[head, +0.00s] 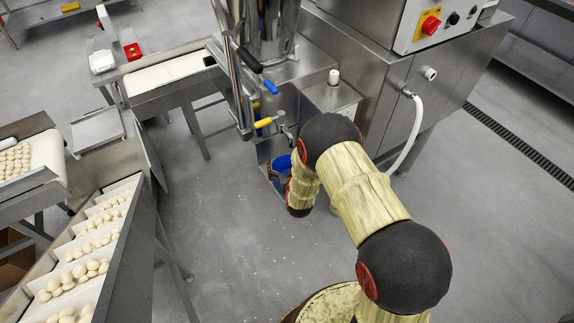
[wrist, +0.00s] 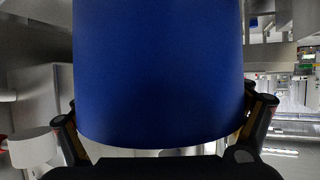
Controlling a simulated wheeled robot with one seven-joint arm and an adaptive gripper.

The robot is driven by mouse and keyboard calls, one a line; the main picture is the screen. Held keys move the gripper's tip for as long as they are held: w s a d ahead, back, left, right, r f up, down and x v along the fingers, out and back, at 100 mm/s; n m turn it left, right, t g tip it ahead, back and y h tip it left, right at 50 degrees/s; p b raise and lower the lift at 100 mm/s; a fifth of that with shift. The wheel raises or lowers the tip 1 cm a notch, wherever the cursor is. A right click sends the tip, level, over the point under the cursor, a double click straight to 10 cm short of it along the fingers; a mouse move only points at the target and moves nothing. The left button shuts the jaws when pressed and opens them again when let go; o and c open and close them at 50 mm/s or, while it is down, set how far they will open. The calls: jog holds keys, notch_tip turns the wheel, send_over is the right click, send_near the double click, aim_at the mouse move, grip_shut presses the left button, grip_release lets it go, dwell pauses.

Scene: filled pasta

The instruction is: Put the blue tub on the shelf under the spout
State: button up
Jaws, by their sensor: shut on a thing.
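The blue tub (wrist: 160,70) fills the middle of the wrist view, close to the camera. My gripper (wrist: 160,122) has a finger on each side of it and is shut on it. In the head view a small part of the blue tub (head: 282,163) shows beside the steel machine, low at its front. My arm hides most of the gripper and tub there. The spout and the shelf cannot be made out clearly behind my arm. I cannot tell whether the tub touches a shelf.
The steel machine (head: 312,72) stands at the top centre, with yellow- and blue-handled levers and a white hose (head: 409,140) on its right. An inclined conveyor (head: 95,255) with dough balls is at the left. The grey floor (head: 225,235) between them is open.

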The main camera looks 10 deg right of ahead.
jog(key=shift+r, duration=0.1)
jog(key=shift+f, duration=0.2)
jog(key=o, duration=0.9)
jog(key=shift+r, duration=0.1)
